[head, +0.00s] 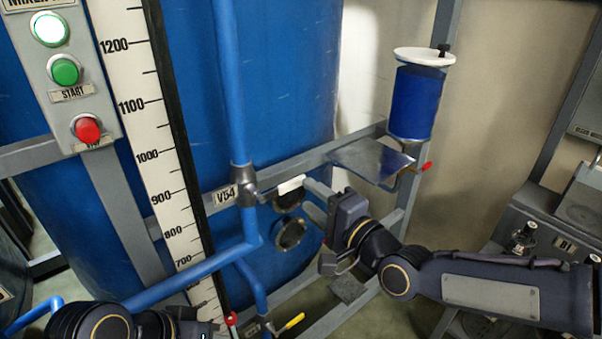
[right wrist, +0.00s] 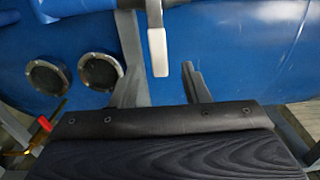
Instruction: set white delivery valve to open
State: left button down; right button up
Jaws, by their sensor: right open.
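The white valve handle (head: 291,184) sticks out to the right from a grey valve body (head: 246,186) on the blue pipe, beside the V54 label (head: 223,195). My right gripper (head: 311,197) is open, its fingers pointing left at the handle's free end. In the right wrist view the white handle (right wrist: 158,52) shows between the two grey fingers of the right gripper (right wrist: 162,85), with gaps on both sides. I see no contact. My left gripper (head: 190,324) is at the bottom edge, partly cut off, and its jaws are unclear.
Two round ports (head: 290,233) sit on the blue tank (head: 275,80) below the handle. A grey frame rail (head: 320,159) runs behind it. A blue-filled vessel (head: 417,100) stands above a metal shelf (head: 372,160) at right. A yellow-handled valve (head: 292,322) is low at the bottom.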

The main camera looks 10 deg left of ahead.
aim_at(294, 185)
jog(key=p+x, duration=0.1)
jog(key=x, duration=0.5)
jog(key=shift+w+a+p, duration=0.15)
jog(key=shift+a+p, duration=0.1)
jog(key=shift+p, duration=0.1)
grip_shut()
